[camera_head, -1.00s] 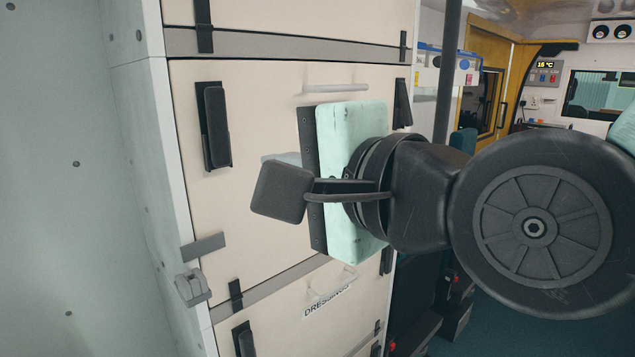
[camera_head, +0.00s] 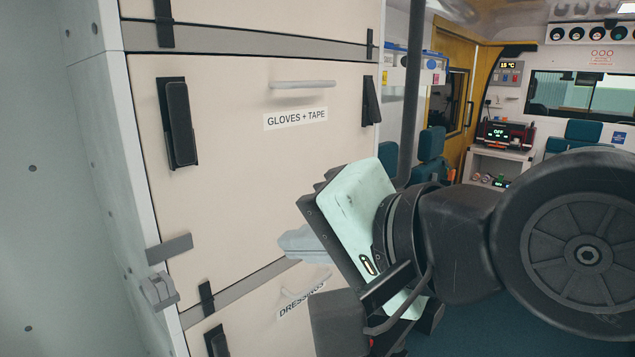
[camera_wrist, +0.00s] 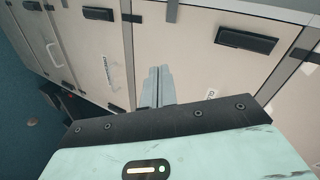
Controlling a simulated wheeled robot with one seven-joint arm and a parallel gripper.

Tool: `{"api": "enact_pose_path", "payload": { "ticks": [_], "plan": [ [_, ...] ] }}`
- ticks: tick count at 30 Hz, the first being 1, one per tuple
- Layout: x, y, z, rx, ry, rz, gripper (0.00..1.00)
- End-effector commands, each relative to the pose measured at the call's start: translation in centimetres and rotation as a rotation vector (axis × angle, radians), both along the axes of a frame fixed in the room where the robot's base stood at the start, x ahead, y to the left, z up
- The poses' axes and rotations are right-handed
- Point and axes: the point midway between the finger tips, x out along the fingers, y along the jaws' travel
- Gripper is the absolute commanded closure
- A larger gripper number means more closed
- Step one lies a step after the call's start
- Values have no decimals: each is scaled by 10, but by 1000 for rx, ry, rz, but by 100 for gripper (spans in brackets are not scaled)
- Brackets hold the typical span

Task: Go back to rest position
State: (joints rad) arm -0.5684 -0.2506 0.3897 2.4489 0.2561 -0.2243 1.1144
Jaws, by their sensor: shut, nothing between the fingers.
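My gripper shows in the head view, its grey fingers (camera_head: 302,243) pointing left in front of the cabinet's drawer fronts. Its pale green body is tilted and hides part of the lower cabinet. In the wrist view the two fingers (camera_wrist: 158,88) lie side by side, shut with nothing between them. I cannot tell whether the fingertips touch the cabinet.
A cream cabinet (camera_head: 240,190) with a "GLOVES + TAPE" drawer label (camera_head: 296,119) stands close in front. A dark vertical pole (camera_head: 411,90) is beside it. Behind are teal seats (camera_head: 430,150) and a monitor (camera_head: 506,134) on a white shelf unit.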

Motion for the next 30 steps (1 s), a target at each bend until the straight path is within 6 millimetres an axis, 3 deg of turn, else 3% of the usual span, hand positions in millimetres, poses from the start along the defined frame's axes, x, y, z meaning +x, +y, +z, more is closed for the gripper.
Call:
{"api": "enact_pose_path", "payload": {
  "ticks": [1, 3, 6, 10, 15, 18, 30],
  "plan": [
    [-1, -15, -29, -159, 2, 41, 100],
    [-9, -39, -68, -390, 7, 140, 100],
    [-29, -75, -115, -682, 39, 324, 100],
    [-62, -118, -154, -943, 104, 601, 100],
    [-93, -155, -174, -1089, 174, 868, 100],
    [-101, -164, -177, -1117, 192, 941, 100],
    [-102, -166, -177, -1121, 193, 956, 100]
  ]
}}
